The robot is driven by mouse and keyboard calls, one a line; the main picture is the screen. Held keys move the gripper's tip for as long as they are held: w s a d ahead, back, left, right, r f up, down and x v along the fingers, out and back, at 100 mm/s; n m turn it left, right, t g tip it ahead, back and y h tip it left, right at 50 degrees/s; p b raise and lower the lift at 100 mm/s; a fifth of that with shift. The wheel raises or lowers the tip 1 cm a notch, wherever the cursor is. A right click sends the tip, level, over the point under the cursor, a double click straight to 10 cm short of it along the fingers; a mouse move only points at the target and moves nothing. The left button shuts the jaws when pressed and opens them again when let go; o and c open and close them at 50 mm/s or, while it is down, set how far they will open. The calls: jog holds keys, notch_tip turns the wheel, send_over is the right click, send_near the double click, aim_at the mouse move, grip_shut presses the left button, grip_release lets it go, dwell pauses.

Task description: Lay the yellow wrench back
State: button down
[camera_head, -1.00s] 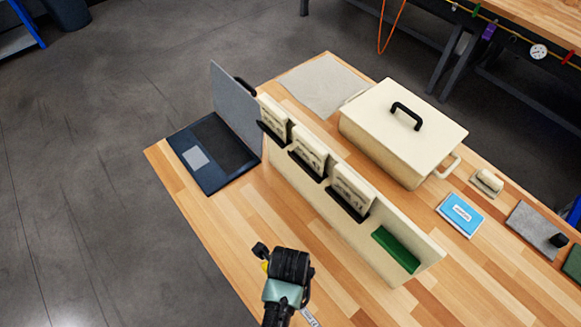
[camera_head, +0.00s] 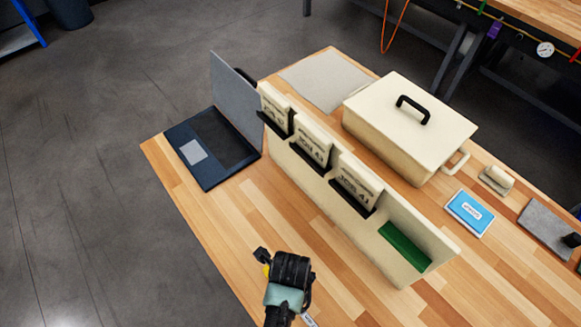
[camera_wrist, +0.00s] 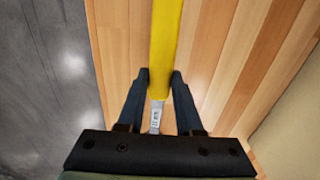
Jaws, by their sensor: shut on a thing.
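The yellow wrench (camera_wrist: 165,40) runs up the middle of the wrist view, with a grey metal part and a small white label at its near end. My gripper (camera_wrist: 159,82) is shut on it, one dark finger on each side. The wooden table lies below; the wrench's far end is out of that view. In the head view my gripper (camera_head: 265,262) is over the table's near left part, left of the cream upright rack (camera_head: 400,272). Only a small bit of yellow shows there; my wrist hides the rest.
Labelled pouches (camera_head: 357,182) sit in black holders on the rack, beside a green holder (camera_head: 404,246). A laptop (camera_head: 212,150) stands at the left. A cream lidded box (camera_head: 405,125), a blue card (camera_head: 469,213) and a grey mat (camera_head: 325,82) lie behind.

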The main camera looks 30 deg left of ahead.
jog(key=shift+f+b, duration=0.3)
jog(key=shift+f, duration=0.35)
jog(key=shift+c, duration=1.7)
grip_release()
jog(key=shift+r, duration=0.1)
notch_tip(320, 180, up, 7)
jog(key=p, duration=0.7)
jog(key=shift+p, duration=0.3)
